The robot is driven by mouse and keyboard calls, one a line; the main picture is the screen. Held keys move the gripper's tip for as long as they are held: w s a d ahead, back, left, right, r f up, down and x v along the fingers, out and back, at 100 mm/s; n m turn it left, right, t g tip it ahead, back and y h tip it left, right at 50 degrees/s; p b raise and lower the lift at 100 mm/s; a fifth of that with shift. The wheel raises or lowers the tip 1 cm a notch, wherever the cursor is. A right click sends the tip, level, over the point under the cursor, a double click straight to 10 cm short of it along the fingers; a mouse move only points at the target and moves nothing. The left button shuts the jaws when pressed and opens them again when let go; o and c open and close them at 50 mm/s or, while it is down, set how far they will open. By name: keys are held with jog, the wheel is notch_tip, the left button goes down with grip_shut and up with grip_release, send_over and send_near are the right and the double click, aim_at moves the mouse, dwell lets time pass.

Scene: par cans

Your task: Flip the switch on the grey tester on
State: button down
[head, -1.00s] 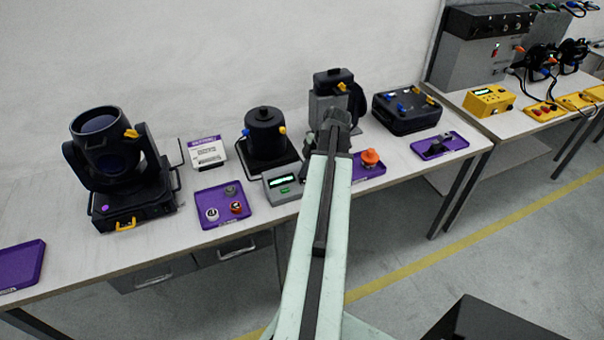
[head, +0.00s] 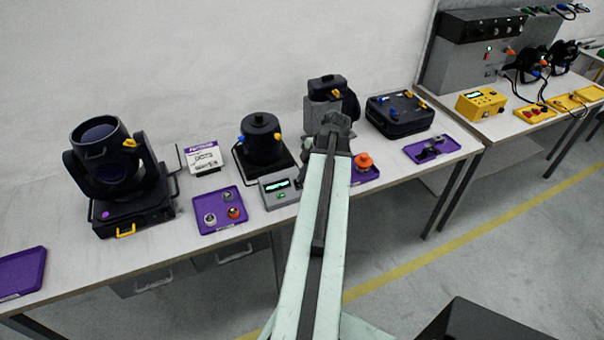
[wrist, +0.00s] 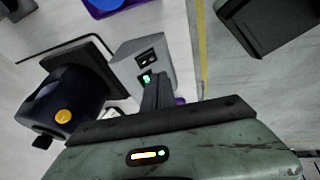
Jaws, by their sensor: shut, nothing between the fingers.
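The grey tester (head: 284,199) is a small box with a lit green display, near the front edge of the bench in the head view. My arm reaches past its right side. In the wrist view the tester (wrist: 136,53) shows a dark recessed part and a small green lit part on its face. My gripper (wrist: 157,78) is shut and empty, its dark fingers overlapping the tester's near end in the picture. I cannot tell whether they touch it. The switch's position is not clear, and the fingertips are mostly hidden behind my arm in the head view.
A black round device (head: 262,138) stands just behind the tester. A purple tray (head: 203,226) with small knobs lies to its left. An orange-topped part (head: 363,160) stands to the right of my arm. A black case (head: 399,117) sits further right.

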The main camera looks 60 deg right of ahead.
jog(key=w+d+p+v, duration=0.1)
jog(key=p+v, duration=0.6)
jog(key=v, duration=0.2)
jog(key=shift+d+r+p, duration=0.4)
jog(key=shift+r, duration=0.1)
jog(key=shift+w+f, duration=0.1)
jog(key=shift+w, duration=0.05)
jog(key=w+a+f+n+g+y+b, duration=0.15)
jog(key=w+a+n, duration=0.55)
jog(key=w+a, duration=1.8)
jog(key=a+f+m+g+h, duration=0.2)
jog(key=a+m, duration=1.5)
jog(key=a, duration=1)
jog(key=shift+w+a+g+h+b, duration=0.35)
